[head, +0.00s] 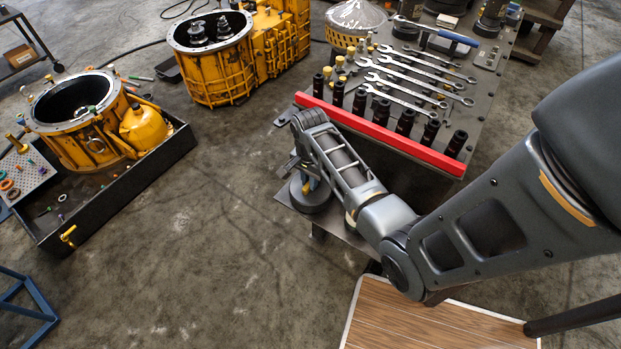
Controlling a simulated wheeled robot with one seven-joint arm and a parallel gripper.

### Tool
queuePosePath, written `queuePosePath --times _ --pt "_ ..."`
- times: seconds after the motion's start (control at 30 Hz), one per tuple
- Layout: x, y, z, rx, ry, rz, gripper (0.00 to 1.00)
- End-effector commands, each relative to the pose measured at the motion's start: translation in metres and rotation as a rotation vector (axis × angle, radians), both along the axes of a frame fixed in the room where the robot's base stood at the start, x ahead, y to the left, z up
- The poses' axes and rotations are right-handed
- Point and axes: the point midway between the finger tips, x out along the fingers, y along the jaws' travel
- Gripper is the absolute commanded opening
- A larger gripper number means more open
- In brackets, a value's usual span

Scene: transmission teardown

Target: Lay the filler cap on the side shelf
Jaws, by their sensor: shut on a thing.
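My gripper (305,184) points down at the left end of the tool bench, over a small dark side shelf (332,224). It is shut on a small yellow piece (311,184), which looks like the filler cap; the fingers and wrist hide most of it. A round dark disc-like part (313,203) is directly below the gripper on the shelf. I cannot tell whether the cap touches it. A pale cylindrical piece (350,220) shows just right of it, partly hidden by my arm.
The bench has a red front rail (378,134), with black sockets (405,121) and several wrenches (415,78) behind it. Yellow transmission housings (212,62) and a black tray (120,200) stand left. Floor between is clear.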

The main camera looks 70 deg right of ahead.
Motion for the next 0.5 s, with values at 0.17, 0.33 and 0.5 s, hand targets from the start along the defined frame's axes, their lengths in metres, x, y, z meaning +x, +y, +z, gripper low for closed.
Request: queuePosePath --times 0.17,0.33,0.5 --pt "-0.0002 -0.0031 -0.0014 -0.002 -0.001 -0.001 0.0" --pt "-0.0002 -0.0029 -0.0019 -0.002 -0.001 -0.001 0.0" --pt "-0.0006 -0.0026 -0.0053 -0.001 -0.001 -0.001 0.2"
